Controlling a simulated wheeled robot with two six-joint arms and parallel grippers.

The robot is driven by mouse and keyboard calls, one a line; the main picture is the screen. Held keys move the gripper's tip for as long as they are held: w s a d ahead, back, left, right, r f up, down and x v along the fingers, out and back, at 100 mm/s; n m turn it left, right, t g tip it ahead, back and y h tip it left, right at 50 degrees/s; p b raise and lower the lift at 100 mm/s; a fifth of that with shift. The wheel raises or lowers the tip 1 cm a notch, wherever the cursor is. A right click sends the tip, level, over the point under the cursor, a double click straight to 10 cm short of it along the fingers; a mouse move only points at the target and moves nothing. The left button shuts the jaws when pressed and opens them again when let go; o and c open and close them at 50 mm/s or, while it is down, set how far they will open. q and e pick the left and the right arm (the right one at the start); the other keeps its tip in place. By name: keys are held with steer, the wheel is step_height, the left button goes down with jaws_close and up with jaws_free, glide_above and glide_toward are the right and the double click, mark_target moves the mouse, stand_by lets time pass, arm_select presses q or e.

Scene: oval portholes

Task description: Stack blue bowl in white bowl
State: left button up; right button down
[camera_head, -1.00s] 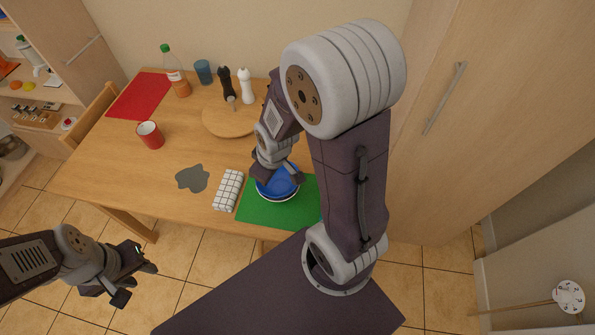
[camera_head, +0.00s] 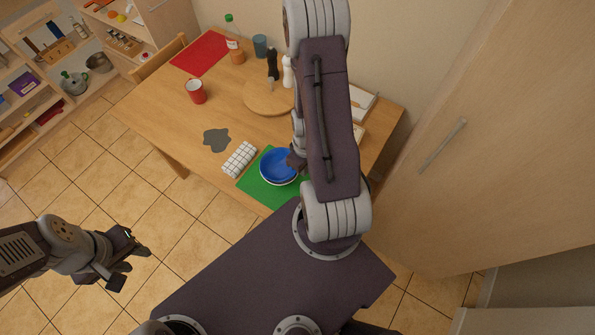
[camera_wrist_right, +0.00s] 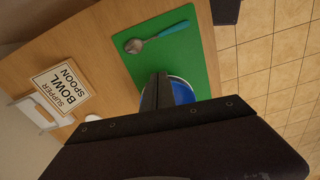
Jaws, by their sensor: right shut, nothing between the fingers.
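The blue bowl (camera_head: 277,164) sits inside the white bowl (camera_head: 281,184), whose pale rim shows below it, on the green mat (camera_head: 258,192). In the right wrist view, part of the blue bowl (camera_wrist_right: 182,93) shows beside the fingers. My right gripper (camera_head: 297,160) is at the bowls' right edge in the head view, partly hidden by my arm. Its fingers (camera_wrist_right: 156,92) are shut with nothing between them. I cannot tell whether they touch the bowl. My left gripper (camera_head: 130,267) is open and empty, off the table at the lower left.
A spoon (camera_wrist_right: 155,38) lies on the mat. A sign (camera_wrist_right: 62,88) reads "SUPPER BOWL SPOON". A checked cloth (camera_head: 239,159), grey patch (camera_head: 216,140), red mug (camera_head: 195,91), round board (camera_head: 268,98) and bottle (camera_head: 236,52) are on the table. Its left part has free room.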

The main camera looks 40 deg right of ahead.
steer(key=w+f+p, duration=0.2)
steer(key=w+f, duration=0.1)
steer(key=f, duration=0.6)
steer(key=shift+f+m, duration=0.25)
steer(key=shift+m, duration=0.05)
stand_by(0.4)
